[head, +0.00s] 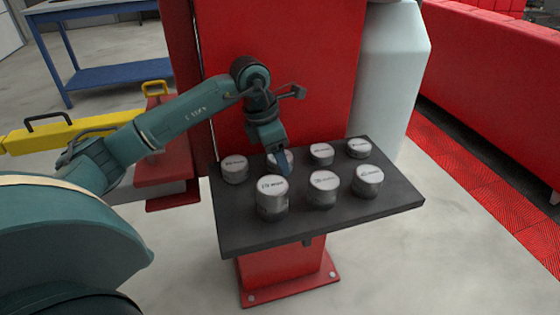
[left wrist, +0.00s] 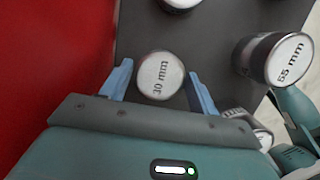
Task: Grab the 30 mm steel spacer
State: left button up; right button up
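The 30 mm steel spacer (left wrist: 160,76) is a short round metal piece with a white printed top. In the left wrist view it lies between the two blue fingers of my left gripper (left wrist: 158,88), with gaps on both sides. In the head view that gripper (head: 280,163) is low over the back row of spacers, and its finger partly hides a spacer (head: 273,161) there, which appears to be the 30 mm one. The left gripper is open. My right gripper is not in view.
A larger 55 mm spacer (left wrist: 275,58) stands close by. Several other labelled spacers (head: 323,190) stand in two rows on the dark tabletop (head: 395,205). A red column (head: 325,60) rises behind it. A yellow beam (head: 60,135) is at the left.

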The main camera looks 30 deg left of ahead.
pick_arm(q)
jog(key=c, duration=0.7)
jog(key=shift+c, duration=0.6)
jog(key=shift+r, duration=0.15)
